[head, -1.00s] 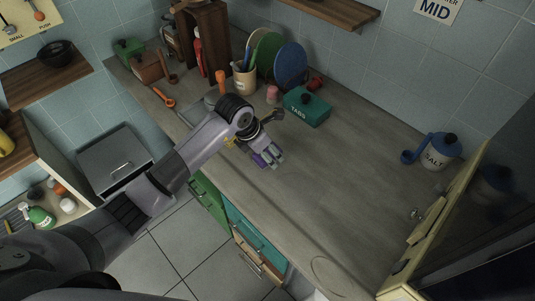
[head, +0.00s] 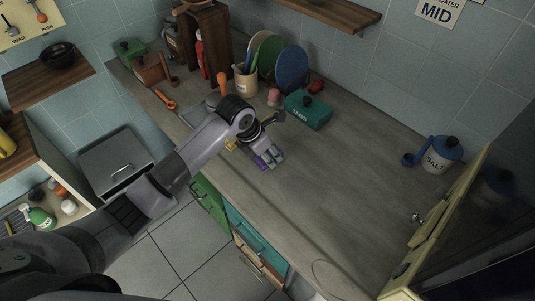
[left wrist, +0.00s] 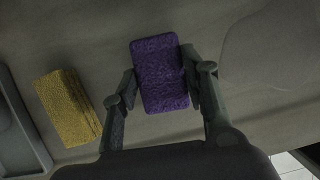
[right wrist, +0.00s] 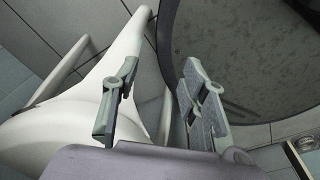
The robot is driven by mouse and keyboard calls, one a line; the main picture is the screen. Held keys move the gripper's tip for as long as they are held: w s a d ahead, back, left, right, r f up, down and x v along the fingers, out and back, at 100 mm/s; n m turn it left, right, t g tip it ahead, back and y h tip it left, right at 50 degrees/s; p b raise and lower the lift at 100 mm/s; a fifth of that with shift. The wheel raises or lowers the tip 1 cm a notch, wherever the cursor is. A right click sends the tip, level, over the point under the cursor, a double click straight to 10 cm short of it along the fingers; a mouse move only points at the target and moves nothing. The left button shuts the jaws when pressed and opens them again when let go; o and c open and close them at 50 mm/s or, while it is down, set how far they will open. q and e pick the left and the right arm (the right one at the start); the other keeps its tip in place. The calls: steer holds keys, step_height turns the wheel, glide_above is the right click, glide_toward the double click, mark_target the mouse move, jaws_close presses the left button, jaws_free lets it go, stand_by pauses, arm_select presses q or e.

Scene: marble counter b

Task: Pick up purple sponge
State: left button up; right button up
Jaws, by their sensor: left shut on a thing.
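The purple sponge (left wrist: 159,73) is a small rough block, between the two fingers of my left gripper (left wrist: 162,85) in the left wrist view. The fingers touch it on both sides. In the head view my left gripper (head: 268,157) is low over the counter, with a bit of the purple sponge (head: 262,160) showing among the fingers. I cannot tell whether the sponge touches the counter. A yellow sponge (left wrist: 68,106) lies apart to the left. My right gripper (right wrist: 158,105) is open and empty in the right wrist view, away from the counter.
A teal box (head: 307,110) stands behind my left gripper, with plates (head: 292,66) and a utensil cup (head: 245,78) further back. A salt jar (head: 441,154) stands at the right. The counter (head: 350,190) between is clear.

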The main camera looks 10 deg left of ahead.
arm_select(q)
step_height(320, 180, up, 20)
steer(key=b, duration=0.3)
steer(key=shift+f, duration=0.1)
